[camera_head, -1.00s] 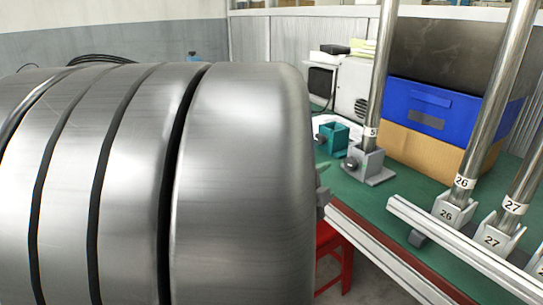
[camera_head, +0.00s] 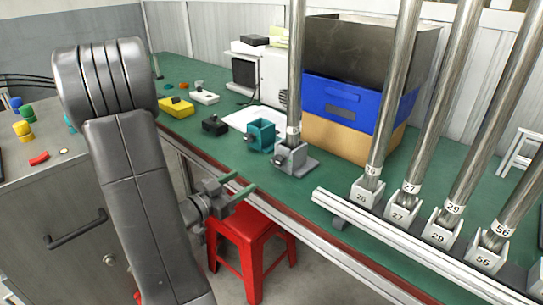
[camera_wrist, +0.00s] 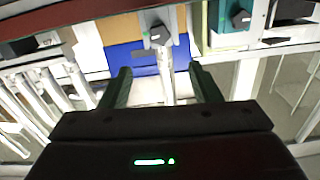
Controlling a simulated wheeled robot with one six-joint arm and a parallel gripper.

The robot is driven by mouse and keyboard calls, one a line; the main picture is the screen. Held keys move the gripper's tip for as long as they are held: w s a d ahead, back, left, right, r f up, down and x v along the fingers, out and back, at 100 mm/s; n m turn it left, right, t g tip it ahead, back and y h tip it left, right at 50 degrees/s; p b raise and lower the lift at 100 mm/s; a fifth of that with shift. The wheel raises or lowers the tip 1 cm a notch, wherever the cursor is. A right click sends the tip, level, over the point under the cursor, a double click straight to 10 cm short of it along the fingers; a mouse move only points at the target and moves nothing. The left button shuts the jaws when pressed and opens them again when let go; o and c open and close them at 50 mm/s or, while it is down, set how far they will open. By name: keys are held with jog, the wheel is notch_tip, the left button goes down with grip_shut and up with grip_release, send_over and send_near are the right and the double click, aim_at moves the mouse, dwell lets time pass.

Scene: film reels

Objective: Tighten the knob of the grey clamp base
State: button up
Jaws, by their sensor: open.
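The grey clamp base (camera_head: 297,168) stands on the green bench with a tall metal pole (camera_head: 295,80) upright in it. Its dark knob (camera_head: 280,158) is on the side toward my gripper. My gripper (camera_head: 238,185) is open and empty, its green fingers beyond the bench's front edge, left of and apart from the clamp base. In the wrist view the grey clamp base (camera_wrist: 172,18) is at the top centre, and its knob (camera_wrist: 158,36) lies ahead between the open fingers (camera_wrist: 159,72).
A teal clamp (camera_head: 261,135) stands just left of the grey base. A blue box (camera_head: 345,102) is behind it. A white rail (camera_head: 400,243) with several poles in numbered holders is at right. A red stool (camera_head: 250,235) stands below the gripper.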

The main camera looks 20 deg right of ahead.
aim_at(276, 161)
jog(key=b+x, duration=0.1)
jog(key=x, duration=1.2)
jog(key=shift+d, duration=0.35)
jog(key=c, duration=1)
jog(key=shift+f+m+b, duration=0.15)
jog(key=shift+m+b, duration=0.25)
jog(key=shift+b, duration=0.35)
jog(key=shift+m, duration=0.4)
jog(key=o, duration=1)
